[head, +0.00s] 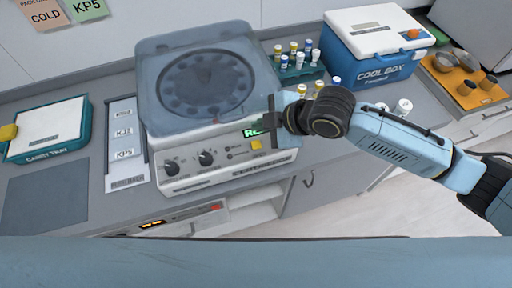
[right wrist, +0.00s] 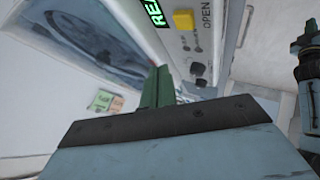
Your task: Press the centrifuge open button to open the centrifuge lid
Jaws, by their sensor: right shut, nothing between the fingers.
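The centrifuge (head: 225,174) stands on the counter, its bluish see-through lid (head: 160,112) down over the round rotor. Its front panel has knobs, a green-lit display (head: 252,132) and a yellow button (head: 256,145). In the right wrist view the yellow button (right wrist: 183,20) sits beside the word OPEN. My right gripper (head: 274,118) is at the right end of the front panel, close to the display and button. Its green fingers (right wrist: 157,88) are together and empty, and appear apart from the button.
Vials (head: 284,62) in a rack stand behind my right gripper, with more small bottles (head: 403,108) near my right arm. A blue cool box (head: 378,45) is at the back right. A tray (head: 48,130) and a labelled panel (head: 125,145) lie left of the centrifuge.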

